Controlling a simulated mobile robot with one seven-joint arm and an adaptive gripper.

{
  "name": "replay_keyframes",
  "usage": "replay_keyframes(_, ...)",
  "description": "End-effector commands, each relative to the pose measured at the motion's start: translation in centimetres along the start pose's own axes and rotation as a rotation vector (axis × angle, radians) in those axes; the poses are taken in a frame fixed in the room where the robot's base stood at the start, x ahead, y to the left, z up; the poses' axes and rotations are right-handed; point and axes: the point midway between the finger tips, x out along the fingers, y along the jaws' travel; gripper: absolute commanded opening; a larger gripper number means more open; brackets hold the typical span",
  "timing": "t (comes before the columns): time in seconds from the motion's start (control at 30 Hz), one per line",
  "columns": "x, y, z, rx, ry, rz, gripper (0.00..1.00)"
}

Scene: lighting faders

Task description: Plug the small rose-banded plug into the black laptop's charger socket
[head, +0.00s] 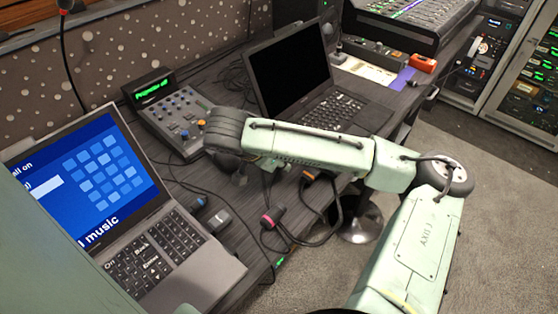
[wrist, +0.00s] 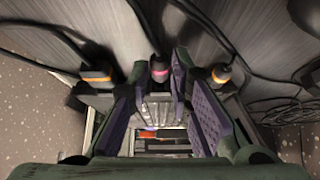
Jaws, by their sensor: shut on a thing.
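In the wrist view, my gripper (wrist: 160,85) is shut on a small dark plug with a rose band (wrist: 159,71), which sits between the fingertips with its cable running up and away. In the head view, my arm hides most of the gripper. A rose-banded plug (head: 268,220) shows there near the table's front edge; I cannot tell whether it is the same one. The black laptop (head: 292,70) stands open with a dark screen, beyond my forearm. I cannot make out its charger socket.
Orange-banded plugs lie left (wrist: 96,75) and right (wrist: 222,74) of the gripper. A grey laptop (head: 165,245) with a blue screen stands at left. A fader console (head: 170,115) stands between the laptops. Loose cables cross the table (head: 235,262).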

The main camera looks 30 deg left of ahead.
Motion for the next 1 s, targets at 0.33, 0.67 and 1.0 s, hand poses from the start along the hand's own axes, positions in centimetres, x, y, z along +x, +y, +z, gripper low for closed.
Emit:
replay_keyframes(0.33,0.13,0.01,-0.2,0.001,-0.001,0.001,0.0)
replay_keyframes(0.67,0.48,0.01,-0.71,0.0,0.0,0.0,0.0)
replay_keyframes(1.0,0.51,0.0,-0.76,0.0,0.0,0.0,0.0)
